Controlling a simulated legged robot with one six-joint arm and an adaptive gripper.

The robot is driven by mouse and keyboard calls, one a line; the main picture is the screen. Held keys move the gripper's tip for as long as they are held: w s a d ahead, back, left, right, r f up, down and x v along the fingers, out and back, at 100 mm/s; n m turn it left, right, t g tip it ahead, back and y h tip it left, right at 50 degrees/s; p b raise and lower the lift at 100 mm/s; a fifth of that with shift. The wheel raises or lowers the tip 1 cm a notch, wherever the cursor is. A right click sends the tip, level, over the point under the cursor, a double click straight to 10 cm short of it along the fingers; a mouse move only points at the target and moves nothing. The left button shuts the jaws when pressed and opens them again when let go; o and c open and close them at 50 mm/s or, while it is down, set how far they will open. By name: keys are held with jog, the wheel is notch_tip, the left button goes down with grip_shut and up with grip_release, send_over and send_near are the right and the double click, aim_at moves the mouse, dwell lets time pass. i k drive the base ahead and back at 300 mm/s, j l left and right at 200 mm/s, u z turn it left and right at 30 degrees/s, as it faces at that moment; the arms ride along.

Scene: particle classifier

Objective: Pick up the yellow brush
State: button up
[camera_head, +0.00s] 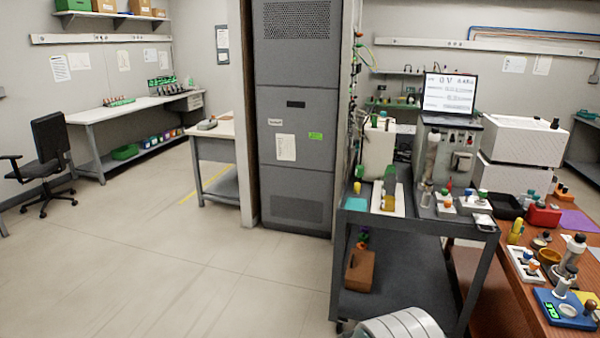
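No brush shape can be made out for certain at this size. A small upright yellow object (516,231) stands near the left edge of the brown wooden table at the right. A second yellow and green upright piece (389,188) stands on a white holder on the dark cart. I cannot tell which of these, if either, is the yellow brush. My gripper is not in view. A pale ribbed rounded part at the bottom edge may be mine.
The dark cart (420,222) stands in front, crowded with bottles and instruments. The wooden table (500,284) at right holds a microscope (570,262), a blue device and a red box (543,215). A tall grey cabinet (296,120) stands behind. The floor (150,270) at left is clear.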

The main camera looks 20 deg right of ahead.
aim_at(519, 221)
jog(key=i+l+z, duration=0.15)
jog(key=i+z, duration=0.25)
jog(key=i+l+z, duration=0.1)
jog(key=z, duration=0.3)
jog(key=i+j+z, duration=0.1)
jog(key=i+z, duration=0.3)
jog(key=i+j+z, duration=0.1)
jog(key=i+z, duration=0.15)
jog(key=z, duration=0.15)
jog(key=i+z, duration=0.35)
jog(key=i, duration=0.15)
jog(key=i+z, duration=0.3)
jog(key=i, duration=0.15)
